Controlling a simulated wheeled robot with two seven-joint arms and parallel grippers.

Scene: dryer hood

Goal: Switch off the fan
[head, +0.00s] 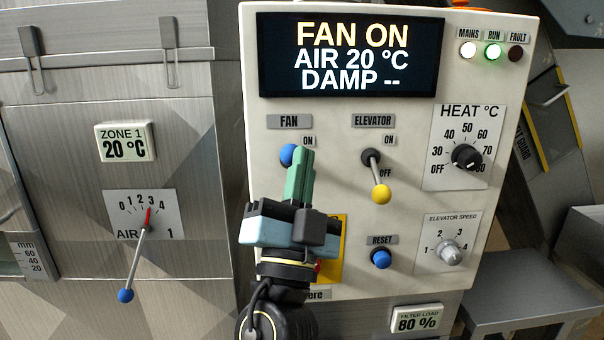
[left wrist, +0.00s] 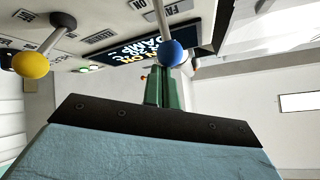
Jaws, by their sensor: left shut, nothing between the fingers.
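The fan lever ends in a blue ball (head: 287,155), which sits up by the ON label under the FAN plate. Part of the lever is hidden behind my left gripper (head: 302,155). Its green fingers are shut with nothing between them, pointing up just right of the ball. In the left wrist view the blue ball (left wrist: 173,52) is close to the tips of the green fingers (left wrist: 168,75); I cannot tell whether they touch. The display (head: 351,55) reads FAN ON, AIR 20 °C, DAMP --. My right gripper is not in view.
Right of the fan lever is the elevator lever with a yellow ball (head: 381,194), pointing down. Below it is a blue reset button (head: 381,258). Heat knob (head: 466,157) and elevator speed knob (head: 450,253) are further right. The green run lamp (head: 493,52) is lit.

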